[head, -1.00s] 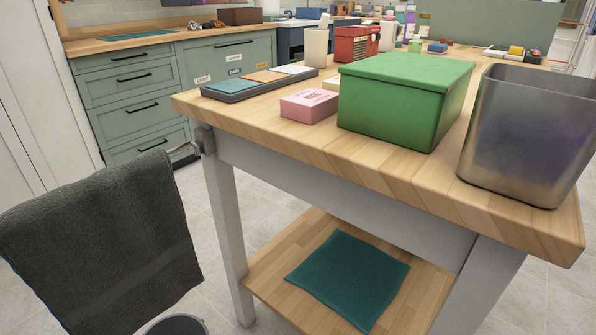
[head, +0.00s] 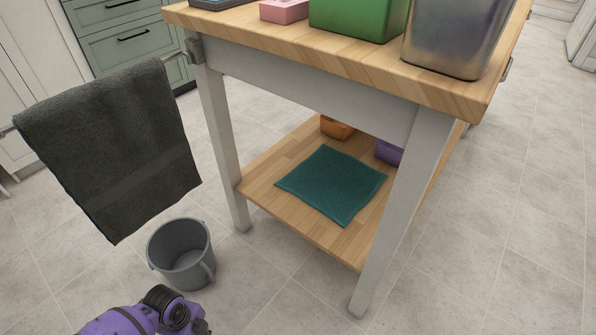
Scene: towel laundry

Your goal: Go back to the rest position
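Neither of my grippers shows in the head view. A dark grey towel (head: 115,150) hangs over a rail at the left end of the wooden island table (head: 345,52). A teal folded cloth (head: 332,185) lies flat on the lower shelf (head: 262,180) of the table. A purple and black part shows at the bottom left edge, and no fingers can be seen on it.
A grey bucket (head: 181,256) stands on the floor below the towel. A green box (head: 352,18), a metal bin (head: 452,38) and a pink box (head: 284,10) stand on the tabletop. An orange item (head: 337,128) and a purple item (head: 388,152) are on the shelf. The floor at right is clear.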

